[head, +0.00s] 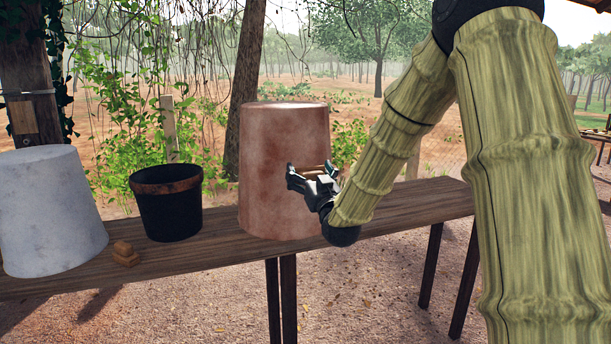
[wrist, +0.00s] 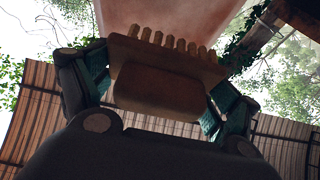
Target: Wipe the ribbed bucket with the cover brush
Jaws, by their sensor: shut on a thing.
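My gripper (head: 312,170) is shut on a wooden brush (wrist: 163,88), with its row of stubby bristles pointing away from my wrist. In the head view it is in front of the right part of a large reddish-brown upside-down bucket (head: 272,135). In the wrist view the bucket (wrist: 172,14) rises just beyond the bristles; I cannot tell whether they touch it. A black bucket with a rusty rim (head: 170,212) stands upright to its left. A pale grey upside-down bucket (head: 52,205) stands at the far left. I cannot make out clear ribs on any bucket.
The buckets stand on a long wooden table (head: 420,205). A small brown wooden piece (head: 125,253) lies near its front edge, between the grey and black buckets. The table top right of the reddish bucket looks clear, partly hidden by my arm.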

